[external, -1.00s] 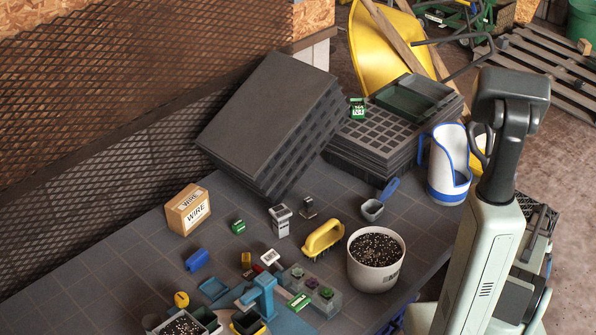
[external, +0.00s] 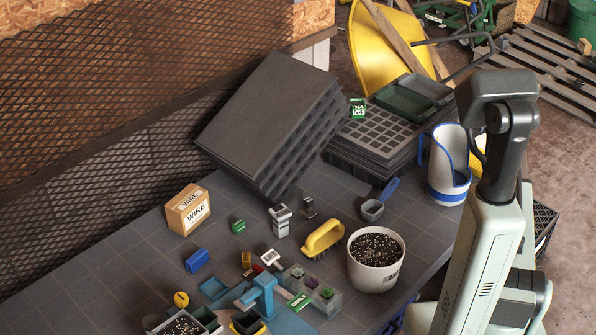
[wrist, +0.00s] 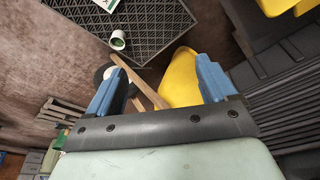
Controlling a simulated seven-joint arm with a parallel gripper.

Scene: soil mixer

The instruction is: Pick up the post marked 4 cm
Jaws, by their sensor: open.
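I cannot read a 4 cm mark on anything. A pale grey upright block (external: 281,221) with a dark marking on its side stands mid-table in the external view. A smaller dark grey piece (external: 308,207) stands just right of it. Either might be the post; I cannot tell. My gripper (wrist: 159,78) shows in the wrist view with its two blue fingers wide apart and nothing between them. It points away from the tabletop items, and neither piece is recognizable there. In the external view my arm rises at the right, and the gripper is not visible.
A yellow-handled brush (external: 323,238), a pot of soil (external: 376,260) and a small scoop (external: 373,209) stand near the grey pieces. Stacked black trays (external: 270,125) lean behind.

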